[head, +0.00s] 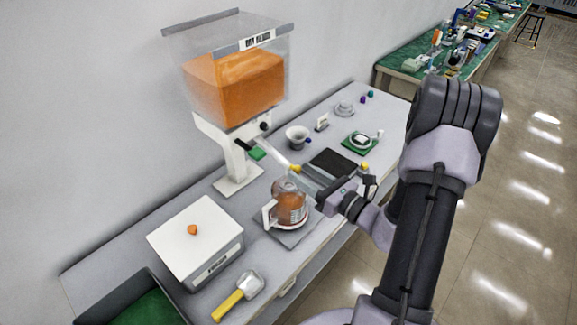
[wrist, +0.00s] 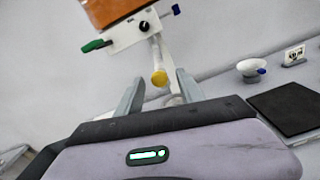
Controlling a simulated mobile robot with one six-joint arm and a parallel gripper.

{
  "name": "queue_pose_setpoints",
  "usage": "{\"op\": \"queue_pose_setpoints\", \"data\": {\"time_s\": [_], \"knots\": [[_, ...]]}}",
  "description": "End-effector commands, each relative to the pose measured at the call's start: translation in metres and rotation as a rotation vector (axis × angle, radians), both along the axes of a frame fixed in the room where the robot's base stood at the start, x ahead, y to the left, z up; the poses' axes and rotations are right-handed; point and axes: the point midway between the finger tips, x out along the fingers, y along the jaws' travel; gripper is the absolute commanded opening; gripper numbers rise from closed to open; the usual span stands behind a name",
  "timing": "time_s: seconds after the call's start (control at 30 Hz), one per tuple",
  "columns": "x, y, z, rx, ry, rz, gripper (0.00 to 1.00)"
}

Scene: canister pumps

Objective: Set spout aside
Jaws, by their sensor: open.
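The spout (head: 272,154) is a pale tube with a yellow tip, sloping down from the front of the hopper dispenser (head: 235,85). In the wrist view the spout (wrist: 158,68) hangs below the dispenser's white block, its yellow tip toward me. My gripper (head: 300,182) is open, reaching in from the right near the spout's tip. In the wrist view the two grey fingers of my gripper (wrist: 158,92) stand either side of the yellow tip, with gaps showing. Whether the tip is fully between the fingers in depth I cannot tell.
A jug with orange contents (head: 290,208) stands on a grey pad just below my gripper. A black mat (head: 332,163), a white bowl (head: 297,137) and a green-based dish (head: 359,143) lie behind. A white box (head: 200,240) and a yellow-handled scoop (head: 237,297) are at the front.

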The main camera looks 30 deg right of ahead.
Motion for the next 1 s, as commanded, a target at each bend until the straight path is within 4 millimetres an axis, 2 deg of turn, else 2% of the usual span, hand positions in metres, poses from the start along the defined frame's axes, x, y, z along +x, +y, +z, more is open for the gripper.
{"op": "queue_pose_setpoints", "data": {"time_s": [0.1,0.3,0.6,0.63,0.83,0.87,1.0], "knots": [[0.024,0.010,-0.001,-0.001,0.000,0.005,0.45],[0.047,0.017,0.000,-0.002,0.000,0.002,0.45],[0.052,0.019,0.000,0.000,0.001,0.001,0.45],[0.051,0.019,0.000,0.000,0.001,0.001,0.43],[0.051,0.019,0.000,0.000,0.001,0.001,0.04],[0.051,0.019,0.000,0.000,0.001,0.001,0.00],[0.051,0.019,0.000,0.000,0.001,0.002,0.00]]}}
